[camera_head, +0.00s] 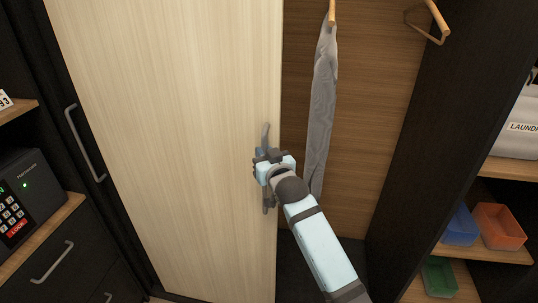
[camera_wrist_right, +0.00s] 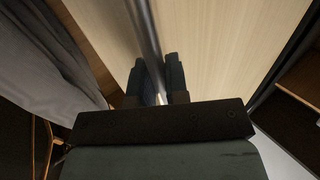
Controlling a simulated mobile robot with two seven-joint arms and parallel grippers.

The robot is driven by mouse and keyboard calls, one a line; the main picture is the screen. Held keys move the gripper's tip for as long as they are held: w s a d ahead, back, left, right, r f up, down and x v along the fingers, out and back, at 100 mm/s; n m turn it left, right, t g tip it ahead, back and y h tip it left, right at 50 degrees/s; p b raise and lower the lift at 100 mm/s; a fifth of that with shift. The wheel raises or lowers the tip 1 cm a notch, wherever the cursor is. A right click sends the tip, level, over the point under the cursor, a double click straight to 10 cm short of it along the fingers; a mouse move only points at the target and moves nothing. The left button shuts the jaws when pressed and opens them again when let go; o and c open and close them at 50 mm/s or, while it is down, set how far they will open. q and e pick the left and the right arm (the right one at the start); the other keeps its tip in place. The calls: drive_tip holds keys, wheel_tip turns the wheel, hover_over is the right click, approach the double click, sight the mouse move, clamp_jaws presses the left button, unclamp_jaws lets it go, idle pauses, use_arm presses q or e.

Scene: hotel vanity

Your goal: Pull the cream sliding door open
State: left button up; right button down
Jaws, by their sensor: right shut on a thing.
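The cream sliding door (camera_head: 170,130) stands upright in the left and middle of the head view. To its right the closet is open. A grey bar handle (camera_head: 266,133) runs vertically near the door's right edge. My right gripper (camera_head: 267,158) is at this handle, shut on it. In the right wrist view the handle (camera_wrist_right: 145,40) passes between the two dark fingers (camera_wrist_right: 160,80), with the door's pale face (camera_wrist_right: 215,50) behind. The part of the handle inside the fingers is hidden. My left gripper is not in view.
A grey garment (camera_head: 320,110) hangs in the open closet right of the door. Shelves at right hold a blue bin (camera_head: 461,227), an orange bin (camera_head: 499,227) and a green bin (camera_head: 439,277). A black safe (camera_head: 27,200) sits on the left shelf.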

drive_tip(key=c, duration=1.1)
unclamp_jaws()
drive_tip(key=shift+c, duration=0.2)
drive_tip(key=shift+d, duration=0.1)
drive_tip(key=b+v, duration=0.2)
drive_tip(key=v, duration=1.2)
